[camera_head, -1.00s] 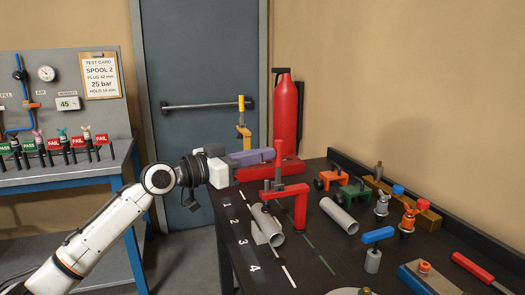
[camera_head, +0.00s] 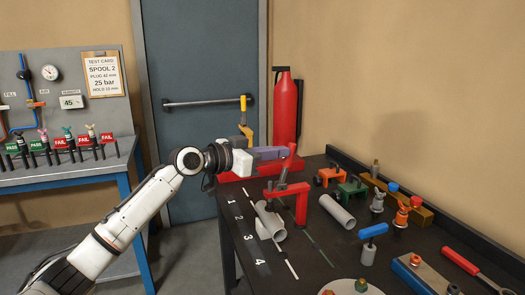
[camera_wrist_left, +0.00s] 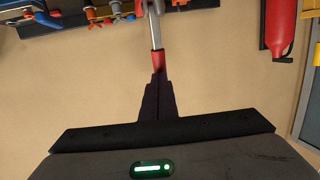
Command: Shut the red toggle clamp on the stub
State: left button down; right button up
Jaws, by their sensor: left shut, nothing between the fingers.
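The red toggle clamp (camera_head: 301,205) stands on the dark bench, its arm reaching over the grey pipe stub (camera_head: 269,220). Its lever (camera_head: 290,157) is raised and leans to the upper right. My left gripper (camera_head: 285,151) comes in from the left, with its purple fingers shut and empty and their tips beside the upper lever. In the left wrist view, the shut fingers (camera_wrist_left: 158,78) are in line with the lever's red grip (camera_wrist_left: 159,62) and its silver shaft. I cannot tell whether they touch. My right gripper is out of view.
A loose grey pipe (camera_head: 337,210) lies right of the clamp. Orange (camera_head: 327,176) and green (camera_head: 352,189) clamps stand behind it. A blue-handled tool (camera_head: 372,240) and other fittings fill the right side. A fire extinguisher (camera_head: 287,105) hangs behind.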

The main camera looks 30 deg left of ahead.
pick_arm(q)
jog(key=shift+g+y, duration=0.5)
jog(key=shift+g, duration=0.1)
jog(key=w+d+f, duration=0.1)
jog(key=w+d, duration=0.1)
jog(key=w+d+f, duration=0.1)
jog(key=w+d, duration=0.3)
jog(key=shift+w+f, duration=0.35)
jog(key=shift+f, duration=0.05)
jog(key=shift+w+d+f, duration=0.2)
jog(key=shift+f, duration=0.1)
jog(key=shift+w+d+f, duration=0.2)
jog(key=shift+w+f, duration=0.15)
jog(key=shift+f, duration=0.2)
jog(key=shift+w+d+f+b, duration=0.15)
jog(key=shift+w+f+b, duration=0.05)
jog(key=shift+f, duration=0.2)
jog(key=shift+w+d+f+b, duration=0.15)
jog(key=shift+f, duration=0.2)
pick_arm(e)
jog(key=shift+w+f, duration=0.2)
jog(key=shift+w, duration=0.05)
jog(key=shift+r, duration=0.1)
